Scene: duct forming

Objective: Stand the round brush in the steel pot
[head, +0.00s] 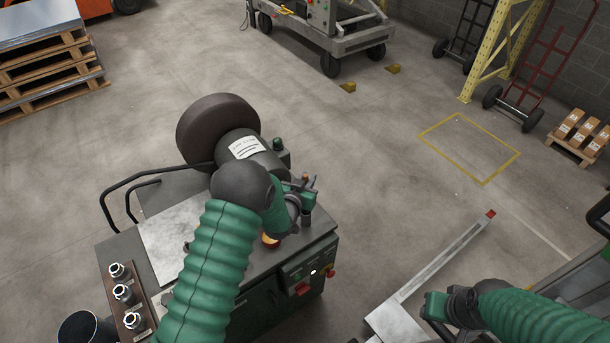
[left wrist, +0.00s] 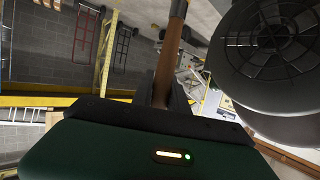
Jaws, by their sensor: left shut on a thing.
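My left gripper (head: 306,184) is over the right part of the dark machine bench. It is shut on the brown handle of the round brush; the handle (left wrist: 168,65) runs upward between the fingers in the left wrist view, with a grey band near the top edge. The brush's bristles cannot be made out. A round container (head: 82,328) with a pale rim and dark inside, perhaps the steel pot, is cut by the bottom left edge of the head view, well away from the left gripper. My right gripper (head: 438,306) is at lower right; its fingers are unclear.
A large dark round housing (head: 218,128) stands on the bench (head: 165,240) beside my left arm. Several metal fittings (head: 123,292) stand on a brown strip at the bench's left. A long metal beam (head: 440,262) lies right of the bench. Open floor lies beyond.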

